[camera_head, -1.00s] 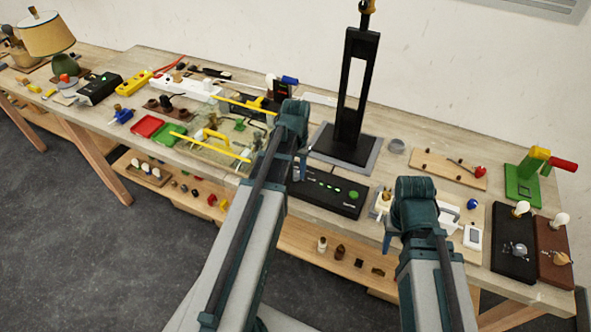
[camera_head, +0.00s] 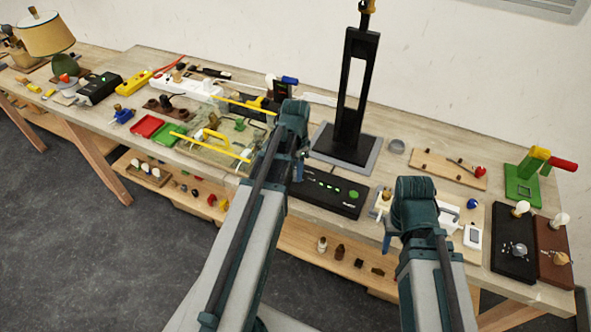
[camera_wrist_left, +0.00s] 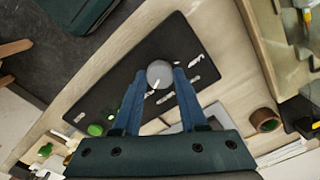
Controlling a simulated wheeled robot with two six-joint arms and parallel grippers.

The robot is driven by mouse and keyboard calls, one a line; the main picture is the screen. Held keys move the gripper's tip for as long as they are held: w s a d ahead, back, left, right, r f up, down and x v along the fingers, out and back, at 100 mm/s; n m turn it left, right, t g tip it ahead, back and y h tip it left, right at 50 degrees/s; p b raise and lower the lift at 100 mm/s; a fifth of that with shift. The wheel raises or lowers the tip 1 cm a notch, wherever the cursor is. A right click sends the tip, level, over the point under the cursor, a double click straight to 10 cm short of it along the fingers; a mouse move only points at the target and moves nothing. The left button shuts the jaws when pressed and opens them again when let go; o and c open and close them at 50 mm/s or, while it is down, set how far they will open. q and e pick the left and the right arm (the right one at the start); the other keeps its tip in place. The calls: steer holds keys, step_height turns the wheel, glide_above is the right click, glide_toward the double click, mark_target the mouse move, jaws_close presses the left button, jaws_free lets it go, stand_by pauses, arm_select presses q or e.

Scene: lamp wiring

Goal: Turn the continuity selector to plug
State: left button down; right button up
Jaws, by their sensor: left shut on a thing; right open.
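The continuity tester is a flat black box (camera_head: 330,193) with a row of small green lights and a round green button, on the bench's front part in the head view. In the left wrist view, its dark panel (camera_wrist_left: 110,92) carries a round grey selector knob (camera_wrist_left: 160,74) with a white pointer mark and white labels around it, too blurred to read. My left gripper (camera_wrist_left: 160,80) is shut on the knob, one blue finger on each side. In the head view, my left gripper (camera_head: 300,172) hides the knob. My right gripper (camera_head: 387,240) is open, near the bench's front edge.
A tall black stand (camera_head: 350,105) rises behind the tester. A white device (camera_head: 472,236) and lamp boards (camera_head: 514,250) lie to the right. Trays, yellow rods and a white power strip (camera_head: 195,85) crowd the left. A roll of brown tape (camera_wrist_left: 264,120) is near the tester.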

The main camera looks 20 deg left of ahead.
stand_by(0.4)
arm_select(q)
steer(key=shift+c, duration=2.2)
jaws_free()
steer(key=shift+r, duration=0.1)
step_height(320, 180, up, 14)
steer(key=p, duration=1.4)
steer(key=shift+f, duration=0.2)
